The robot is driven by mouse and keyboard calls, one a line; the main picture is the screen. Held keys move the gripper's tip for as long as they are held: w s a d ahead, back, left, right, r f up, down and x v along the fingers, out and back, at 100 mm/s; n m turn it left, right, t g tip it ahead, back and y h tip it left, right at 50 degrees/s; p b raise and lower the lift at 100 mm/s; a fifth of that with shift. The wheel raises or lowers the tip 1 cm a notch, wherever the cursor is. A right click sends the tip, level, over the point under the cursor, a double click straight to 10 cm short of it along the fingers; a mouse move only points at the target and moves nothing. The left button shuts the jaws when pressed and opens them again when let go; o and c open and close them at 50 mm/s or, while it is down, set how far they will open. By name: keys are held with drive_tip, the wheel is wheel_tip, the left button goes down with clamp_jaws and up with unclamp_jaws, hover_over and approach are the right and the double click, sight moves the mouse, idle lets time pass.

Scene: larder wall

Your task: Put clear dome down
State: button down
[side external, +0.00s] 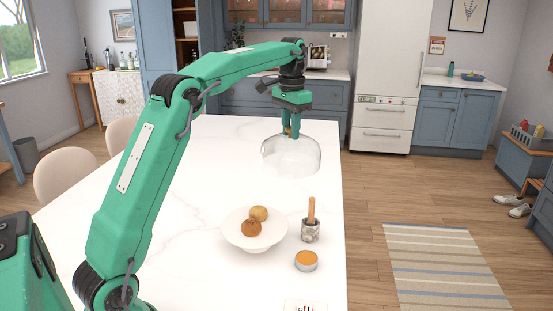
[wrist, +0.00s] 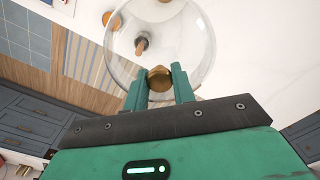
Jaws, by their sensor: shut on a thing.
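The clear dome (side external: 291,158) hangs below my gripper (side external: 290,133) near the far right part of the white table. In the wrist view the dome (wrist: 195,50) is see-through, with a brass knob (wrist: 159,79) between the two green fingers of my gripper (wrist: 158,87). The fingers are shut on the knob. A white cake stand (side external: 238,237) with two round brown buns (side external: 251,228) stands nearer on the table, uncovered. The dome is apart from the stand, and I cannot tell its exact height above the table.
A mortar with a wooden pestle (side external: 310,229) and a small orange-topped tin (side external: 306,261) stand right of the stand. A white card (side external: 304,307) lies at the near edge. The table (side external: 190,195) is clear left of the stand.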

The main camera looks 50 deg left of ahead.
drive_tip(key=shift+w+a+f, duration=0.15)
drive_tip(key=shift+w+a, duration=0.3)
drive_tip(key=shift+a, duration=0.2)
drive_tip(key=shift+w+a+f, duration=0.15)
drive_tip(key=shift+w+a, duration=0.3)
drive_tip(key=shift+a, duration=0.15)
drive_tip(key=shift+w+a+f, duration=0.2)
drive_tip(key=shift+w+a, duration=0.15)
drive_tip(key=shift+a, duration=0.2)
drive_tip(key=shift+w+a+f, duration=0.2)
drive_tip(key=shift+w+a, duration=0.1)
drive_tip(key=shift+a, duration=0.25)
drive_tip(key=shift+f, duration=5.25)
drive_tip(key=a+f, duration=1.1)
drive_tip(key=shift+a, duration=0.3)
drive_tip(key=shift+f, duration=0.15)
drive_tip(key=c, duration=1.2)
unclamp_jaws()
drive_tip(key=shift+o, duration=0.2)
